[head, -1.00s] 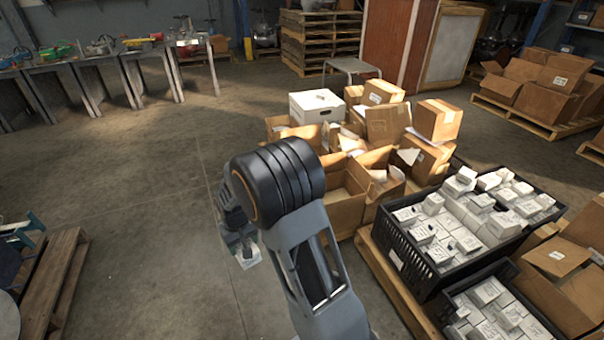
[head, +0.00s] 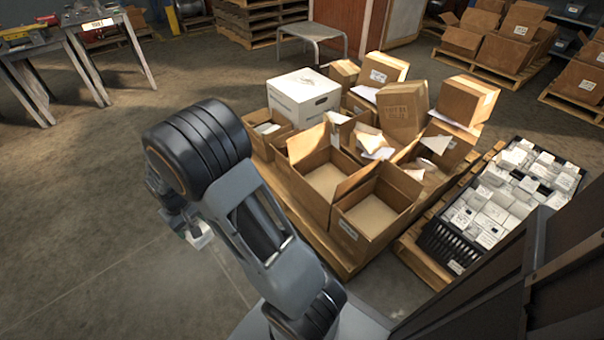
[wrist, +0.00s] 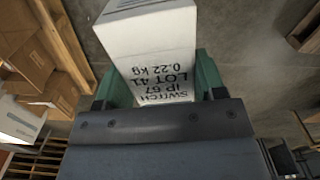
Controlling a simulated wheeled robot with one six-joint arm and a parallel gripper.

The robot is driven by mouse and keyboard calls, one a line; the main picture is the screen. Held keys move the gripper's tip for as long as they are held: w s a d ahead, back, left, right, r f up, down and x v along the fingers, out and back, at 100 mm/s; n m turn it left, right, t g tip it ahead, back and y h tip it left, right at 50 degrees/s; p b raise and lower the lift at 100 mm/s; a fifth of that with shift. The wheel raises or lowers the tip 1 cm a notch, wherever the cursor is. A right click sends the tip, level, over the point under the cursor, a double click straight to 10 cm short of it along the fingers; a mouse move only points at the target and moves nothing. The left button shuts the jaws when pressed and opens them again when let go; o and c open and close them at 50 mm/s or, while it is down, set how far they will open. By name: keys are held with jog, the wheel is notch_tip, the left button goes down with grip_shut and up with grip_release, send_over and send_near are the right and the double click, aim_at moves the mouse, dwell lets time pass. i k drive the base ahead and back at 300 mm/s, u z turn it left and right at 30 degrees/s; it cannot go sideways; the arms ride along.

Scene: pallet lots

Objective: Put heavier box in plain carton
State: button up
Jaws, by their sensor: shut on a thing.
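My gripper (wrist: 155,82) is shut on a white box (wrist: 150,45), held between its green fingers in the wrist view. The print on the box reads upside down: SWITCH, IP 67, LOT 41, 0.22 kg. In the head view the white box (head: 199,236) hangs below my arm over bare floor, left of the carton pallet and apart from it. Two open cartons stand at the pallet's near side. The left one (head: 303,187) shows no label on its visible side and looks empty. The right one (head: 372,238) has a small pale label and also looks empty.
More cartons and a white lidded box (head: 303,97) crowd the pallet (head: 325,245). A black crate (head: 455,250) of small white boxes stands at right, behind a dark panel (head: 520,280). A stool (head: 311,32) stands behind.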

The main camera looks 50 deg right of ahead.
aim_at(330, 187)
jog(key=i, duration=1.75)
jog(key=z, duration=3.6)
jog(key=i, duration=0.5)
jog(key=u, duration=0.1)
